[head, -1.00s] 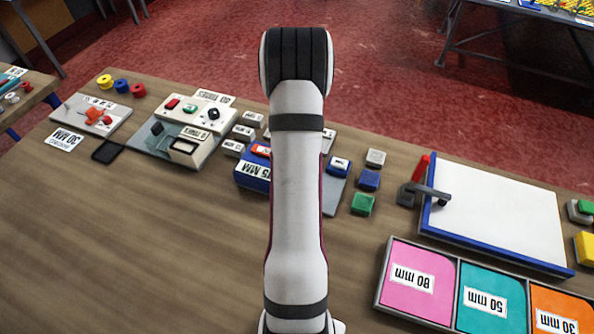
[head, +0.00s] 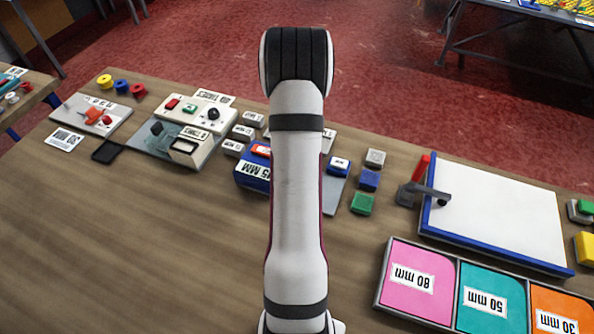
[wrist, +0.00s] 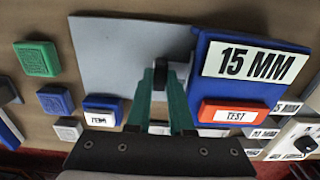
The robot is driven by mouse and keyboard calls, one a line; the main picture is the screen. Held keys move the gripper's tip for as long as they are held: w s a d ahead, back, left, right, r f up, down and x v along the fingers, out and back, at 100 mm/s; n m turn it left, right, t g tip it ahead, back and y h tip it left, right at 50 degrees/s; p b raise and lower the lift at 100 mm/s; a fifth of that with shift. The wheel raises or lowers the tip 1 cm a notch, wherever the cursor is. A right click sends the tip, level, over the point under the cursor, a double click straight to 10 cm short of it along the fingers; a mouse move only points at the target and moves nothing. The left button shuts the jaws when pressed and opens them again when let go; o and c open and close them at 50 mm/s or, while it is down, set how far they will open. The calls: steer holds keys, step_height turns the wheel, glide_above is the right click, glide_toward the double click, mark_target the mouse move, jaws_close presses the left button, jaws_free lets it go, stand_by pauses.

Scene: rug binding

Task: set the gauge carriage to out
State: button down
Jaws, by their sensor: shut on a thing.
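The gauge has a grey plate (wrist: 115,50) and a blue block (wrist: 205,48) marked "15 MM" with a red "TEST" piece (wrist: 233,113). In the head view the blue block (head: 250,178) and plate (head: 337,190) show on either side of my arm. My gripper (wrist: 161,82) is over the plate, beside the blue block, with its green fingers shut on a black knob (wrist: 161,70). The knob seems to belong to the gauge carriage, whose light grey part (wrist: 181,72) shows beside the fingers. The rest of the carriage is hidden by the fingers. The head view hides my gripper behind my arm.
A small blue labelled block (wrist: 103,110) is at the plate's edge. Green (wrist: 37,58), blue (wrist: 55,101) and grey (wrist: 68,130) blocks stand beside the plate. A switch box (head: 197,113) is at the left and a white board (head: 500,212) at the right. The near-left table is clear.

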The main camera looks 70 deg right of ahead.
stand_by(0.8)
steer(key=s, duration=1)
steer(key=shift+s, duration=0.3)
steer(key=c, duration=1.1)
jaws_free()
steer(key=shift+c, duration=0.2)
steer(key=shift+o, duration=0.3)
step_height(320, 180, up, 16)
steer(key=shift+w+f, duration=0.1)
